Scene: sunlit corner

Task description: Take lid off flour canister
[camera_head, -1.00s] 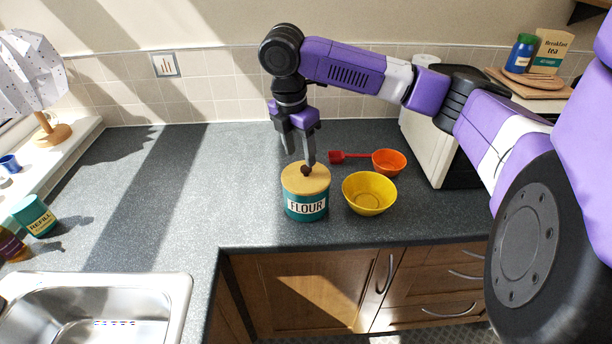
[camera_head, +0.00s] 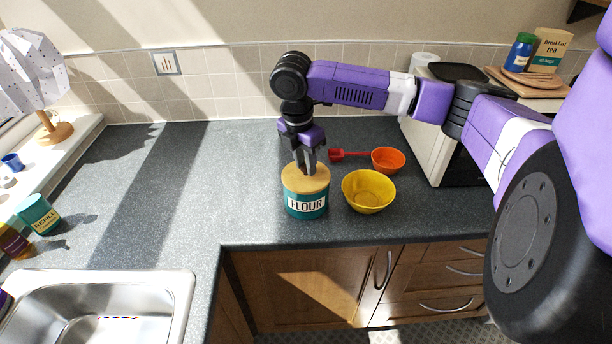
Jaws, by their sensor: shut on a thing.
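The flour canister (camera_head: 307,207) is teal with a white FLOUR label and stands upright on the worktop. Its round wooden lid (camera_head: 292,184) sits on top, with no gap showing between lid and canister. My gripper (camera_head: 306,171) points down over the middle of the lid. Its fingers are close together, shut on the lid's small dark knob, which they now mostly hide.
A yellow bowl (camera_head: 369,192) stands close to the right of the canister. An orange bowl (camera_head: 388,160) and a red scoop (camera_head: 348,155) lie behind it. A sink (camera_head: 120,300) is at the lower left. The worktop (camera_head: 235,180) left of the canister is clear.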

